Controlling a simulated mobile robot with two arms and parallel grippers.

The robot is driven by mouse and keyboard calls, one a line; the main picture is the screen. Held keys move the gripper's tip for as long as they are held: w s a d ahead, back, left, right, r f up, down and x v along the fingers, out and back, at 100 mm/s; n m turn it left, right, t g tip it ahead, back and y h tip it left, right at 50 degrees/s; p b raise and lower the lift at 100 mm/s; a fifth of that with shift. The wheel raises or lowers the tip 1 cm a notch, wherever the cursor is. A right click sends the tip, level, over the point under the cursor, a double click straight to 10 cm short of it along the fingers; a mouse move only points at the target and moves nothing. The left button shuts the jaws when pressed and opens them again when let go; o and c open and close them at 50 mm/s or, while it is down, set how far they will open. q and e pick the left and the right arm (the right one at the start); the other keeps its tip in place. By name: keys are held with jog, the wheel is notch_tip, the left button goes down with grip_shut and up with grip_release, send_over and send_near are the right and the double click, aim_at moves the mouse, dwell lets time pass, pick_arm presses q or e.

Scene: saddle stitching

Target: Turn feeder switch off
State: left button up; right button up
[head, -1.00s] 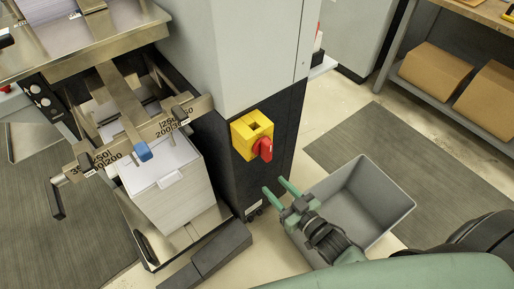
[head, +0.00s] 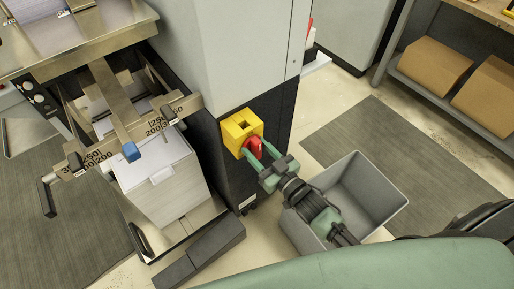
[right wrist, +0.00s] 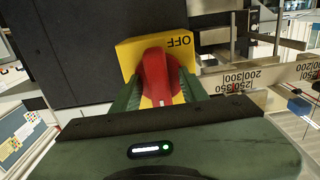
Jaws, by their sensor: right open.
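The feeder switch is a red rotary knob (head: 254,147) on a yellow box (head: 238,125), mounted on the dark lower side of the grey machine cabinet. My right gripper (head: 253,148) is at the knob, open, with one green finger on each side of it. In the right wrist view the red knob (right wrist: 157,77) stands between the two fingers (right wrist: 160,88), and the yellow plate (right wrist: 182,52) shows the word OFF. I cannot tell whether the fingers touch the knob. My left gripper is not in view.
A grey open bin (head: 364,190) stands on the floor below and right of the switch, under my right forearm. A paper stack (head: 165,190) sits in the feeder at the left. Cardboard boxes (head: 436,66) lie on a shelf at the right.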

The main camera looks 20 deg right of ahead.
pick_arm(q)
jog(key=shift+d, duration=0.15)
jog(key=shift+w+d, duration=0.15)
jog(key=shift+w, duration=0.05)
pick_arm(e)
grip_shut()
jog(key=shift+n, duration=0.3)
jog(key=n, duration=0.3)
jog(key=shift+n, duration=0.3)
jog(key=n, duration=0.4)
jog(key=shift+n, duration=0.3)
jog(key=n+b, duration=0.1)
jog(key=n, duration=0.3)
jog(key=shift+f+n, duration=0.15)
jog(key=shift+n, duration=0.15)
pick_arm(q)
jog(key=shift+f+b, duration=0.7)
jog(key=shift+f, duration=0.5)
pick_arm(e)
jog(key=shift+n, duration=2.2)
